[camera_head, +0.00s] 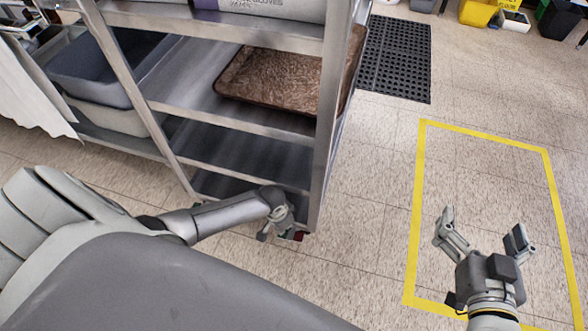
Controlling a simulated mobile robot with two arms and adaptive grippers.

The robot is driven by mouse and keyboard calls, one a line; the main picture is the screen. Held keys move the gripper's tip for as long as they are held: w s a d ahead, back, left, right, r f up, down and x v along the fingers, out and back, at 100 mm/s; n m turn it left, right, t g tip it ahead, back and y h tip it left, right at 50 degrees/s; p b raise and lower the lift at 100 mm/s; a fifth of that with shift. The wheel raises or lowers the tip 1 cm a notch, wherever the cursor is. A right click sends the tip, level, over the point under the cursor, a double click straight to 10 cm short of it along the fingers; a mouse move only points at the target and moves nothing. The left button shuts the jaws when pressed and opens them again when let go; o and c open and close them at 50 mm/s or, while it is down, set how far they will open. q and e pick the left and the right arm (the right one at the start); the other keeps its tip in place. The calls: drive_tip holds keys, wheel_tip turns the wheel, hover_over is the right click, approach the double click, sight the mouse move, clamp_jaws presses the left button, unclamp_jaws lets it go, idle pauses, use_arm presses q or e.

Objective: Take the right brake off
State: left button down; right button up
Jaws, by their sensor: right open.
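A metal shelf cart (325,130) stands at upper left. A small red piece (298,236), which looks like the brake on its right near corner, shows low at the foot of the right post. Whether it is up or down is too small to tell. My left gripper (275,230) is at that foot, just left of the red piece and partly overlapping the corner. I cannot tell if it touches, or whether its fingers are open. My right gripper (482,224) is open and empty over the floor, well right of the cart.
A yellow taped outline (416,200) marks bare floor under my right gripper. A black mat (395,58) lies behind the cart. The cart holds a brown tray (270,78) and a grey tub (105,65). A yellow bin (478,12) stands at the far right.

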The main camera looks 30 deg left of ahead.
use_arm(q)
drive_tip(key=shift+r+p, duration=0.5)
drive_tip(key=shift+r, duration=0.05)
drive_tip(key=shift+r+p, duration=0.4)
drive_tip(key=shift+p, duration=0.1)
drive_tip(key=shift+r+p, duration=0.45)
drive_tip(key=shift+p, duration=0.05)
drive_tip(key=shift+r+p, duration=0.4)
drive_tip(key=shift+p, duration=0.1)
use_arm(e)
drive_tip(key=s+d+f+g+h, duration=0.1)
drive_tip(key=s+d+f+g, duration=0.1)
drive_tip(key=s+f+g, duration=0.3)
drive_tip(key=s+d+f+g+h, duration=0.2)
drive_tip(key=s+d+f+g, duration=0.1)
drive_tip(key=s+f+g, duration=0.2)
drive_tip(key=shift+s+d+f+m+g, duration=0.35)
drive_tip(key=shift+s+f, duration=0.75)
drive_tip(key=shift+s, duration=1.15)
